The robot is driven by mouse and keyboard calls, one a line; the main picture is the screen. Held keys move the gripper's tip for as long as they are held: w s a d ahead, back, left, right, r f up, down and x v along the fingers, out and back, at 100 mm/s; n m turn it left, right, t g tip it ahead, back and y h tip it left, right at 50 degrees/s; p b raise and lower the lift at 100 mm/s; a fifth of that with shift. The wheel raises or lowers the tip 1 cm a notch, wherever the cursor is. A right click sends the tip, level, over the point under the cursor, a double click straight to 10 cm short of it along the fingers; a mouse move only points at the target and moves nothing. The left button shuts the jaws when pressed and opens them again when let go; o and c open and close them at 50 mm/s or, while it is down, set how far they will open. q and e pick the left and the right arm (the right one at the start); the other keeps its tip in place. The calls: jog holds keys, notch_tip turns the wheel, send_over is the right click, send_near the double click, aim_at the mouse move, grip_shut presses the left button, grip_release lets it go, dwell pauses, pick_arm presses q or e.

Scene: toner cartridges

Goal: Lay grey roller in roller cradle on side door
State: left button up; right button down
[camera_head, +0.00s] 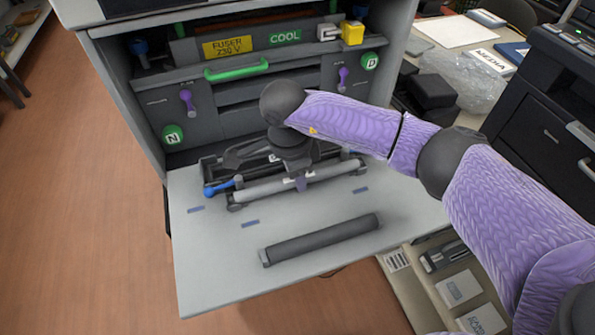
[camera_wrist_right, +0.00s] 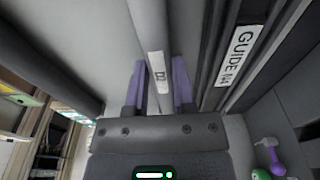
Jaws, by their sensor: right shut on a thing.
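The light grey roller (camera_head: 262,190) with a small white label lies lengthwise along the near side of a dark frame (camera_head: 212,170) on the open side door (camera_head: 205,270). My right gripper (camera_head: 301,183) points down over its middle and is shut on it. In the right wrist view, the purple fingers (camera_wrist_right: 163,88) stand on either side of the labelled roller (camera_wrist_right: 155,40). Dark end pieces by the roller seem to belong to the roller cradle (camera_head: 235,207). I cannot tell whether the roller rests in it or sits just above. My left gripper is not in view.
A dark roller (camera_head: 320,240) lies loose on the door's near part. A bar labelled GUIDE N4 (camera_wrist_right: 236,55) runs beside the held roller. The printer's open bay with a green handle (camera_head: 236,68) is behind. The door's left front is clear.

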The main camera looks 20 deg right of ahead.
jog(key=shift+c, duration=2.3)
grip_release()
jog(key=shift+r, duration=0.25)
jog(key=shift+r+p, duration=0.85)
jog(key=shift+p, duration=0.05)
notch_tip(320, 180, up, 11)
jog(key=a+p, duration=0.1)
jog(key=shift+a, duration=0.25)
